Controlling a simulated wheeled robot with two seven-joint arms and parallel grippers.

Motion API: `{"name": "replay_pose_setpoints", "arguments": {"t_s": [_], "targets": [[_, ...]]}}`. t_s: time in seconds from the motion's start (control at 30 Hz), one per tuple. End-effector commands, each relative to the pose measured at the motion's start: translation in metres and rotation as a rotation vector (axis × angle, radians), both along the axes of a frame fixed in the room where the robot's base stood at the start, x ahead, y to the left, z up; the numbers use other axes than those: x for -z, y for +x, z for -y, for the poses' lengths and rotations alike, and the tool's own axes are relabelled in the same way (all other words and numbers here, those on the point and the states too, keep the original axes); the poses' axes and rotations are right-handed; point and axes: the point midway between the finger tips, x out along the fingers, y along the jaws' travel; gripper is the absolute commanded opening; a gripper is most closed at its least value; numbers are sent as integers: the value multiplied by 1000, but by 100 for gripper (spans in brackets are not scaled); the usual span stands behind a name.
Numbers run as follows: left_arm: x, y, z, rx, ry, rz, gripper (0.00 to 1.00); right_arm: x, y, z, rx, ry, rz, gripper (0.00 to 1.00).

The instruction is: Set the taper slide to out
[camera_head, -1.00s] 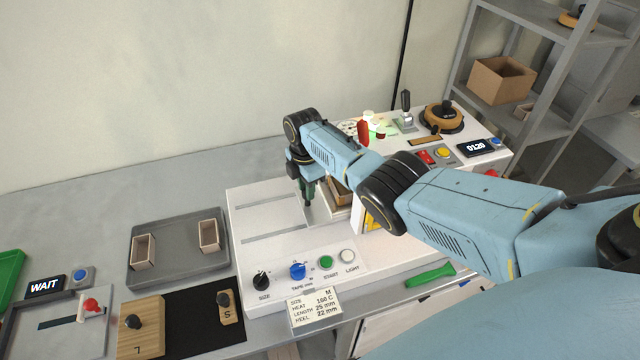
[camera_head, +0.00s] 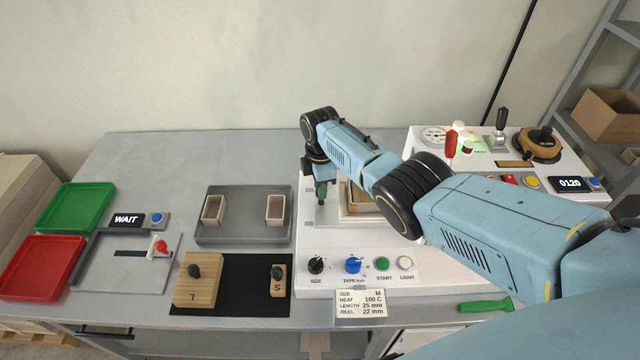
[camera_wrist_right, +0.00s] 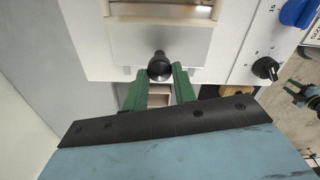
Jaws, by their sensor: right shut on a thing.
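My right gripper (camera_head: 321,192) has green fingers and is over the left part of the white machine (camera_head: 330,248). The right wrist view shows it (camera_wrist_right: 158,82) shut on a black round knob (camera_wrist_right: 159,65). The knob stands at the edge of a pale plate (camera_wrist_right: 160,42), which seems to be the taper slide. No mark for in or out can be read. In the head view my right arm and gripper hide the knob.
The machine's front has a black SIZE knob (camera_head: 316,265), a blue tape knob (camera_head: 353,265) and a green START button (camera_head: 381,263). A grey tray with two small boxes (camera_head: 243,236) lies left. A red-knobbed slider (camera_head: 161,247) is farther left. A green-handled tool (camera_head: 486,305) lies front right.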

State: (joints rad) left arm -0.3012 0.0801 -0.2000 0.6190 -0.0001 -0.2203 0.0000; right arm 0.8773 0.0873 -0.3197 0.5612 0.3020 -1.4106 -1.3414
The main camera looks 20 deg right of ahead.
Motion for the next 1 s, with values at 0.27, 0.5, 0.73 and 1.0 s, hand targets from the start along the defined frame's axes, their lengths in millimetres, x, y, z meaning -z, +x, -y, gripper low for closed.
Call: {"name": "replay_pose_setpoints", "arguments": {"t_s": [0.27, 0.5, 0.73, 1.0], "targets": [[0, 1, 0, 0, 0, 1, 36, 1, 0, -3, -1, 5, 1, 0], [0, 1, 0, 0, 0, 2, 36, 0, 0, -2, -1, 3, 0, 49], [-1, 2, 0, 0, -1, 3, 36, -1, 1, -2, -1, 2, 0, 49], [-16, 2, 0, 0, -1, 3, 36, -36, 1, -1, -2, 1, 4, 49]]}}
